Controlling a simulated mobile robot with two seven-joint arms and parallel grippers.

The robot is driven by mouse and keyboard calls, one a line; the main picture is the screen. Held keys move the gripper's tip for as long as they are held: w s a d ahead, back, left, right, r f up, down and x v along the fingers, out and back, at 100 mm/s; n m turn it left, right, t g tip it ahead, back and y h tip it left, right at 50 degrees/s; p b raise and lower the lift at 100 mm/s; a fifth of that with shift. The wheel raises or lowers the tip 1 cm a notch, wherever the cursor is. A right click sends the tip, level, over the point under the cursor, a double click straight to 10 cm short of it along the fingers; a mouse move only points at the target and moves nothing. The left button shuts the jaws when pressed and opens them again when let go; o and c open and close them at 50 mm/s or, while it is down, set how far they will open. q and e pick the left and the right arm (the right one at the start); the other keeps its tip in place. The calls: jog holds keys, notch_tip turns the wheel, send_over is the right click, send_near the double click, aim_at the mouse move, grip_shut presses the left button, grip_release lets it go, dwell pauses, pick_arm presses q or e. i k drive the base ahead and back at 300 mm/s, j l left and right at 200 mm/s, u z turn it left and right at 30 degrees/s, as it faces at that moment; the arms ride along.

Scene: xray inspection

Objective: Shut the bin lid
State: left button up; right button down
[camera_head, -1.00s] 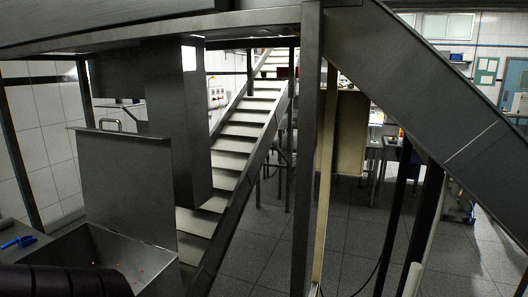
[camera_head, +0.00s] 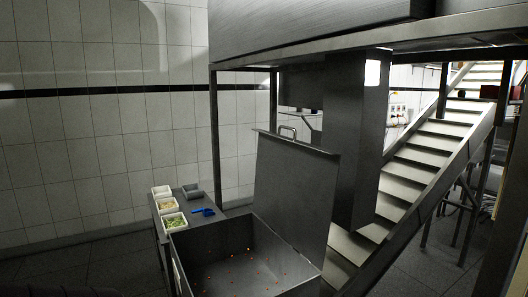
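The metal bin (camera_head: 222,262) stands open at the lower middle of the head view, with small orange bits scattered on its inside floor. Its lid (camera_head: 290,190) is raised nearly upright at the bin's right side, leaning slightly. Neither gripper shows in the head view. A dark rounded shape at the bottom left edge is too cut off to make out.
A small side table (camera_head: 205,222) left of the bin holds white containers (camera_head: 174,222), a grey container (camera_head: 192,191) and a blue tool (camera_head: 203,212). A metal column (camera_head: 358,140) and stairs (camera_head: 420,165) stand to the right. Open tiled floor lies at left.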

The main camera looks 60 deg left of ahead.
aim_at(296, 180)
jog(key=u, duration=1.4)
